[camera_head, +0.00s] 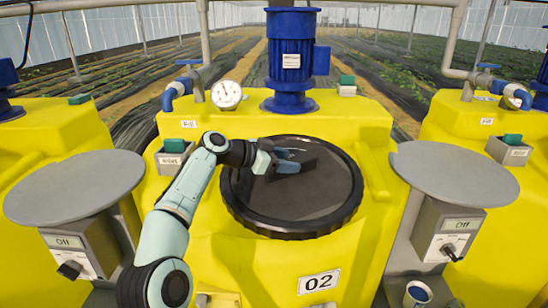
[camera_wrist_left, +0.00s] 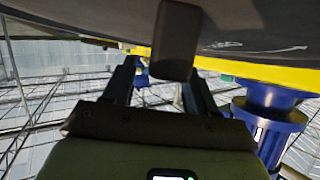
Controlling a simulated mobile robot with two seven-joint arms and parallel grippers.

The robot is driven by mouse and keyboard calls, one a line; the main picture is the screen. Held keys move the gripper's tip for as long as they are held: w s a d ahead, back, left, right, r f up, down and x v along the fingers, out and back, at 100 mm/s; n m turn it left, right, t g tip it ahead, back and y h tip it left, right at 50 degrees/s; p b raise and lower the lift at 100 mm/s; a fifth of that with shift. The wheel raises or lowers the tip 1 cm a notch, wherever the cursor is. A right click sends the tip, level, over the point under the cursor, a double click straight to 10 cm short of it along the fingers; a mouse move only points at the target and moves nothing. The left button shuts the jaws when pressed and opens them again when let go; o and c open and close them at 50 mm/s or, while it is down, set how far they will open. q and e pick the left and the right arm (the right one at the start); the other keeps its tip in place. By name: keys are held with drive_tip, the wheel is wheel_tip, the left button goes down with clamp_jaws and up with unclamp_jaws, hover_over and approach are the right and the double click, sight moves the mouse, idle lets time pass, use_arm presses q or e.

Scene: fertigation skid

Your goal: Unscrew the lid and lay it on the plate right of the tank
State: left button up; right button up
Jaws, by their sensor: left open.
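The black round lid (camera_head: 310,205) sits on top of the yellow tank marked 02 (camera_head: 250,265). A dark block-like grip (camera_wrist_left: 177,40) stands out from the lid's dark surface (camera_wrist_left: 80,14) in the left wrist view. My left gripper (camera_head: 290,160) is over the far middle part of the lid. Its two fingers are apart, one on each side of the grip; I cannot tell whether they touch it. The grip is partly hidden by the gripper in the head view. The grey round plate (camera_head: 455,174) right of the tank is empty. My right gripper is not in view.
A blue motor (camera_head: 291,60) stands behind the lid, with a pressure gauge (camera_head: 226,95) to its left. Another grey round plate (camera_head: 75,187) is on the left, also bare. Switch boxes reading Off sit below both plates. Yellow tanks flank both sides.

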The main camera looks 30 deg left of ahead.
use_arm(q)
drive_tip(key=shift+w+d+f, duration=0.1)
drive_tip(key=shift+w+f, duration=0.05)
drive_tip(key=shift+w, duration=0.05)
drive_tip(key=shift+s, duration=0.1)
clamp_jaws()
idle(1.4)
